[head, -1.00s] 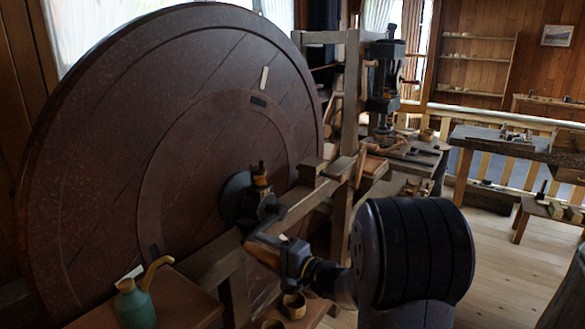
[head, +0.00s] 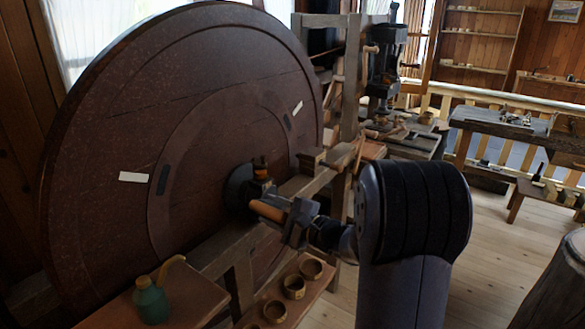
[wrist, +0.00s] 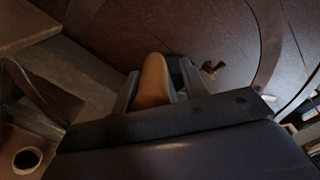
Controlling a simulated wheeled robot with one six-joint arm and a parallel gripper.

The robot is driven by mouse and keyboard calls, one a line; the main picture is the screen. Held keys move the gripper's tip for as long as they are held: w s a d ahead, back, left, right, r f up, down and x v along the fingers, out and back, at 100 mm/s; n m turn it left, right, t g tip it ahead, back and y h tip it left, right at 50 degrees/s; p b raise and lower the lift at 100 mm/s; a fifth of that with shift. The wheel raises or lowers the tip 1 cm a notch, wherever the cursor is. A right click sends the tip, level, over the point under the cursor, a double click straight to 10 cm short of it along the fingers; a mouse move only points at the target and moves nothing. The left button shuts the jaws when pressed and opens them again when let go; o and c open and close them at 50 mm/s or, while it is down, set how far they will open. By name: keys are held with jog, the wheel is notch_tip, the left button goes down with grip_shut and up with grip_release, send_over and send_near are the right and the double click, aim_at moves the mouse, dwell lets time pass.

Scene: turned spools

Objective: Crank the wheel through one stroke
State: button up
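The large dark brown wheel (head: 110,120) stands upright at the left, with two pale marks and two dark marks on its face. A dark hub (head: 239,190) sits at its centre. The orange-brown wooden crank handle (head: 268,210) projects beside the hub. My gripper (head: 286,216) is closed around this handle, coming from the right. In the wrist view the rounded handle (wrist: 152,78) lies between the two fingers of my gripper (wrist: 156,90). The far part of the crank is mostly hidden by the handle and fingers.
A wooden frame (head: 300,187) crosses in front of the wheel. A green oil can (head: 151,303) stands on a board at lower left. Several small wooden rings (head: 293,287) lie on a low shelf below my gripper. Benches (head: 500,136) stand at right; floor between is clear.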

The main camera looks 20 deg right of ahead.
jog(key=w+d+r+m+p, duration=0.4)
jog(key=d+r+m+p, duration=0.2)
jog(key=m+p, duration=0.2)
jog(key=shift+w+d+p, duration=0.35)
jog(key=shift+w, duration=0.05)
jog(key=shift+f, duration=0.15)
dwell(0.6)
jog(key=shift+s, duration=0.1)
jog(key=b+v, duration=0.1)
jog(key=v, duration=1)
jog(key=shift+b, duration=0.3)
jog(key=shift+a, duration=0.15)
